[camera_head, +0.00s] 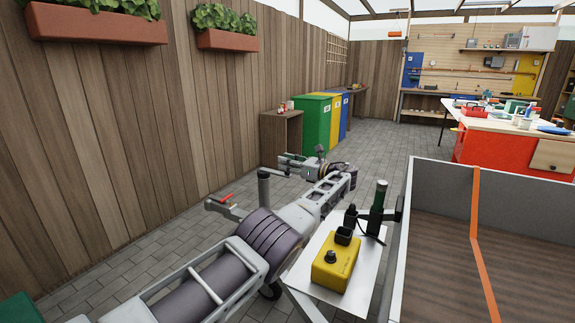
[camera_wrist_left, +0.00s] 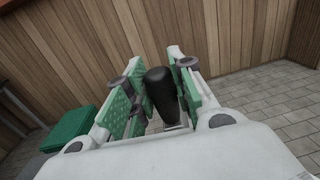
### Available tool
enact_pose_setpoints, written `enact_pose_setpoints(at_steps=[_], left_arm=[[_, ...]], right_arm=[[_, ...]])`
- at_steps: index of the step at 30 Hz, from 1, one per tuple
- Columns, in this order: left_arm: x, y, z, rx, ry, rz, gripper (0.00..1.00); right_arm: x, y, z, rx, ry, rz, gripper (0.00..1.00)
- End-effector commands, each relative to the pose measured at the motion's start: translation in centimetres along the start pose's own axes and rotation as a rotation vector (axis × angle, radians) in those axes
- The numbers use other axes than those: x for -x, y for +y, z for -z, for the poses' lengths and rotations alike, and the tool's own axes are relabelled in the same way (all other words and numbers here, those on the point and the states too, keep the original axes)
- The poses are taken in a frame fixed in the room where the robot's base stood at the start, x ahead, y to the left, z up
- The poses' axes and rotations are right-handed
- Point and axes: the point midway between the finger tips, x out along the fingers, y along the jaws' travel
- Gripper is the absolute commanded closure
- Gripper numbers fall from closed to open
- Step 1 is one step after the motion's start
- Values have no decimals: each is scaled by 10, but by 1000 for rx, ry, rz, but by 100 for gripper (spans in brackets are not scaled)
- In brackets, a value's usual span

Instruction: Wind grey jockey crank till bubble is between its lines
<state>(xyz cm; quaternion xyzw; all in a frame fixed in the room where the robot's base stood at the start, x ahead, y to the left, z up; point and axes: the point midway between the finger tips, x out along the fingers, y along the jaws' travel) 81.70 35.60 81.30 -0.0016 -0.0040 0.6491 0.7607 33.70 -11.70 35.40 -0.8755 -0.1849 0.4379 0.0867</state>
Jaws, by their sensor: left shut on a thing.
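My left gripper (camera_head: 300,163) is at the far end of my left arm, beyond the white plate. In the left wrist view its green-padded fingers (camera_wrist_left: 150,95) close around a black upright grip (camera_wrist_left: 160,88), which seems to be the crank's handle. A grey upright post (camera_head: 264,190) stands just left of the arm, near a red-handled lever (camera_head: 224,198). I cannot make out the bubble or its lines. My right gripper is not in view.
A yellow box (camera_head: 335,262) with a black knob sits on a white plate (camera_head: 318,286), with a dark green cylinder (camera_head: 379,196) beside it. The grey-walled trailer bed (camera_head: 440,190) with an orange strap fills the right. Paved floor (camera_head: 130,262) is open at left.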

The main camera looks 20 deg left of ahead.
Motion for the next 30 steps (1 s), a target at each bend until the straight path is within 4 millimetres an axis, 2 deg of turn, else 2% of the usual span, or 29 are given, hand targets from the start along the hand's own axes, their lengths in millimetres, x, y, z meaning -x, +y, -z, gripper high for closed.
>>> enact_pose_setpoints(at_steps=[5, 6, 11, 22, 30], left_arm=[[3, -1, -4, 5, -3, 2, 100], [3, -1, -4, 6, -3, 2, 72], [2, 0, -3, 4, -2, 2, 52], [1, 0, -2, 2, -1, 1, 52], [0, -1, -12, 3, -1, 1, 52]], right_arm=[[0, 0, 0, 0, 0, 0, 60], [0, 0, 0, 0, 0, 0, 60], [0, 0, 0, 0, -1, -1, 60], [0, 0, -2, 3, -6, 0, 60], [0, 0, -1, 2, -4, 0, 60]])
